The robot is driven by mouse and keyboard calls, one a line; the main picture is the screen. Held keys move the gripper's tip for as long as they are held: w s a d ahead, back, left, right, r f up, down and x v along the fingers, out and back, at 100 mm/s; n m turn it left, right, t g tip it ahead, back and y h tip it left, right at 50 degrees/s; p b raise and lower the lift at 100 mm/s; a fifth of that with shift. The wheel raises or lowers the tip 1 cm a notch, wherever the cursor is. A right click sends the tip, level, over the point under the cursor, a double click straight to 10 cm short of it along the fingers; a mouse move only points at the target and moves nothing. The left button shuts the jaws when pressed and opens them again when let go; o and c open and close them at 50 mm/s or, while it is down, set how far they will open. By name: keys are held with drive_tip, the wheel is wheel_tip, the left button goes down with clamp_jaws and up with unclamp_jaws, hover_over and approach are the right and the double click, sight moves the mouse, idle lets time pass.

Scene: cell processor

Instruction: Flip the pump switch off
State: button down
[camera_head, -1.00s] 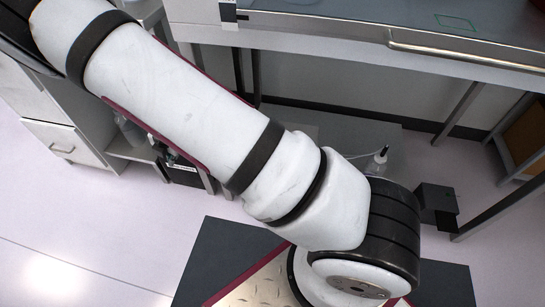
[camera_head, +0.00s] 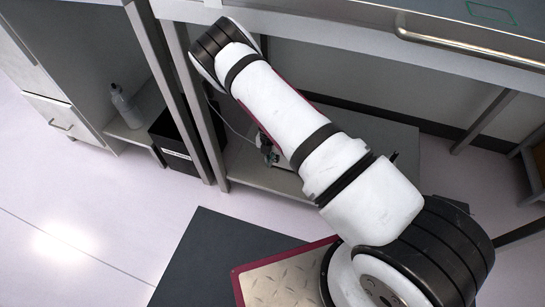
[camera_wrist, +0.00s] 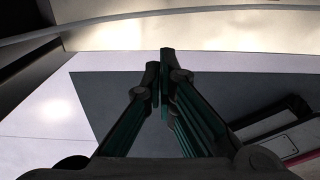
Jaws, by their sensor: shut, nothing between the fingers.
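My gripper (camera_wrist: 159,62) is shut and empty in the wrist view, its two dark green fingers meeting at the tips. In the head view my arm hides most of the gripper; a small dark green part shows beside the forearm over the low shelf. No pump switch can be made out in either view.
A clear bottle (camera_head: 125,106) stands on the shelf at the left. Grey table legs (camera_head: 205,110) rise near my forearm. The bench (camera_head: 350,35) with a metal handle bar (camera_head: 470,45) spans the top. Open floor (camera_head: 80,215) lies at lower left.

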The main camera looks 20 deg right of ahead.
drive_tip(key=f+b, duration=0.1)
drive_tip(key=f, duration=0.1)
drive_tip(key=w+d+f+b, duration=0.1)
drive_tip(key=f, duration=0.1)
drive_tip(key=w+f+b, duration=0.1)
drive_tip(key=f, duration=0.2)
drive_tip(key=shift+d+b, duration=0.15)
drive_tip(key=shift+b, duration=0.2)
drive_tip(key=shift+w+d+f, duration=0.1)
drive_tip(key=shift+w+d, duration=0.15)
drive_tip(key=shift+w, duration=0.2)
drive_tip(key=shift+w+d+f+t+h+p, duration=0.1)
drive_tip(key=shift+w+f+t+h+p, duration=0.2)
drive_tip(key=shift+t+h+p, duration=0.35)
drive_tip(key=shift+d+f+t, duration=0.1)
drive_tip(key=shift+f+t, duration=0.05)
drive_tip(key=shift+t, duration=0.2)
